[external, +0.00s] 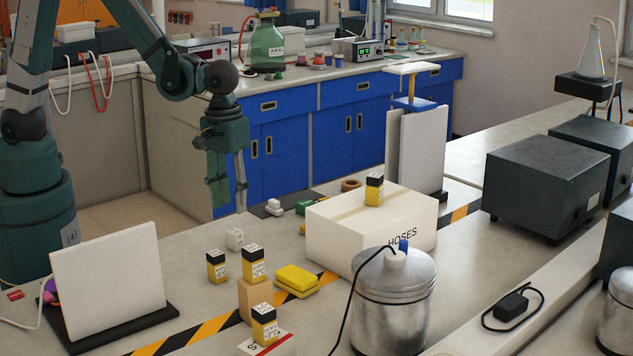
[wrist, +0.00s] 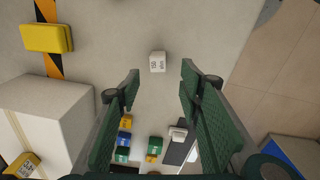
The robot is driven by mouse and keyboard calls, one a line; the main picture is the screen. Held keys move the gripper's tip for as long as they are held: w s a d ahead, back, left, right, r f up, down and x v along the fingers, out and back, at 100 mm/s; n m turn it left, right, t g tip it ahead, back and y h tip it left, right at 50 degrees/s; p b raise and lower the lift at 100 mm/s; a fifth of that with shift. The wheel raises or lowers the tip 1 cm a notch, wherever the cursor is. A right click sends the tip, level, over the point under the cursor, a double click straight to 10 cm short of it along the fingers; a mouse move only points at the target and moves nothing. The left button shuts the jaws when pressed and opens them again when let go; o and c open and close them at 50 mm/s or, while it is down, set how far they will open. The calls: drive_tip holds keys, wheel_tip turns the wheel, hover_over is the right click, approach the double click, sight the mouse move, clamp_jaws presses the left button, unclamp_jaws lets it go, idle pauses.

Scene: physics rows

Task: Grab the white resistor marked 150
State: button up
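The white resistor (wrist: 157,61) is a small white block with dark print, "150" as far as I can read, on its faces. It sits on the bench just beyond my open fingertips in the wrist view. In the external view the white block (external: 235,239) stands on the bench behind the yellow-and-black boxes. My gripper (external: 228,207) points down above the bench, beyond the block in that view, with nothing between its fingers. Its two green fingers stand wide apart in the wrist view (wrist: 160,72). Another white piece (external: 273,207) lies farther back on a dark mat.
Yellow-and-black boxes (external: 217,266) stand near the block. A yellow sponge-like block (external: 296,281) lies by the striped tape. A large white HOSES carton (external: 340,240) stands to the right, with a box on top. Green and blue blocks (wrist: 122,153) lie near the carton.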

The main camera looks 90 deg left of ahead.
sight(234, 231)
drive_tip(key=shift+w+d+f+n, duration=0.1)
drive_tip(key=shift+f+n, duration=0.05)
drive_tip(key=shift+f, duration=0.45)
drive_tip(key=shift+w+d+f+n, duration=0.1)
drive_tip(key=shift+f+n, duration=0.05)
drive_tip(key=shift+f, duration=0.4)
drive_tip(key=shift+f, duration=1.3)
drive_tip(key=shift+f, duration=0.1)
drive_tip(key=shift+w+f+b, duration=0.1)
drive_tip(key=shift+f+b, duration=0.55)
drive_tip(key=shift+f, duration=1.85)
drive_tip(key=c, duration=1)
